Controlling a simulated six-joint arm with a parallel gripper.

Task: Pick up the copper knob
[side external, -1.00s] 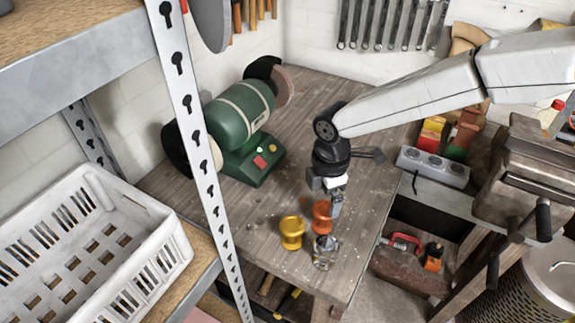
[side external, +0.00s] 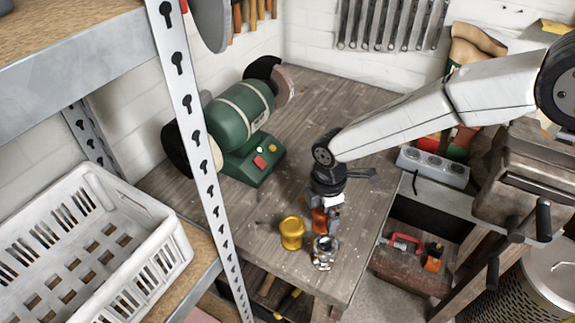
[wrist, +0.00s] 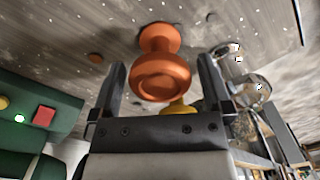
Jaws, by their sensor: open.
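The copper knob (side external: 319,220) stands on the wooden bench, partly hidden behind my gripper in the side view. In the wrist view the copper knob (wrist: 160,66) lies between the two fingers, with a gap on each side. My gripper (side external: 326,226) is open and points down at it; its fingers also show in the wrist view (wrist: 160,85). A gold knob (side external: 291,232) stands just left of the copper one. A silver, glassy knob (side external: 325,252) stands just in front of it, close to my gripper.
A green bench grinder (side external: 243,120) stands at the back left of the bench. A metal shelf post (side external: 196,150) and a white crate (side external: 110,245) are at the left. A power strip (side external: 433,165) and a vise (side external: 525,185) are at the right.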

